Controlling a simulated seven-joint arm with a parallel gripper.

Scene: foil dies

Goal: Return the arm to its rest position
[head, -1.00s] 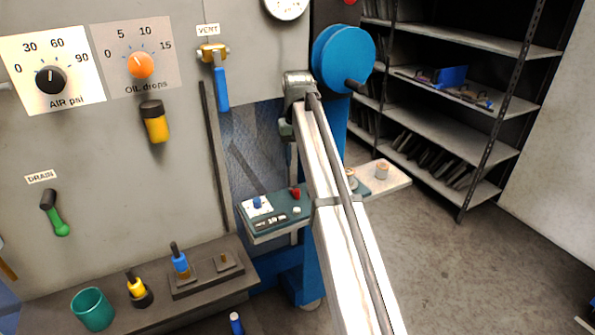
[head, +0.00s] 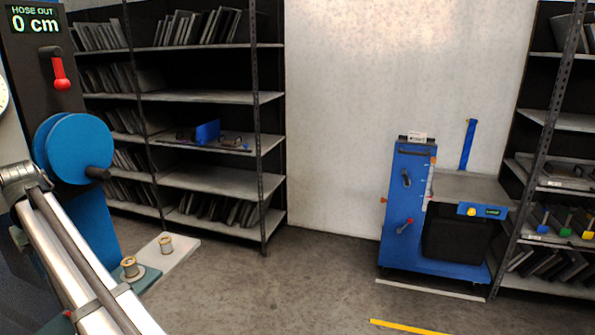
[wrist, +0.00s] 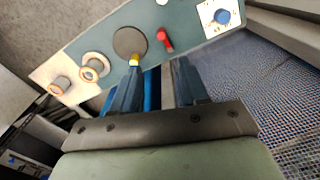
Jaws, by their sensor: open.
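In the wrist view my gripper (wrist: 158,90) is open, its two dark blue fingers apart with nothing held between them. Beyond the fingers is a teal panel (wrist: 186,34) with a red lever (wrist: 165,40), a dark round disc (wrist: 130,42) and a blue knob (wrist: 222,16). A small yellow spot shows at the left fingertip. My arm crosses the lower left of the head view, and my gripper is out of that view.
A blue wheel (head: 75,148) is beside my arm. Shelves (head: 200,97) stand behind, and a blue machine (head: 410,210) stands at right. The floor (head: 280,290) between is clear, with yellow tape (head: 405,328) at front.

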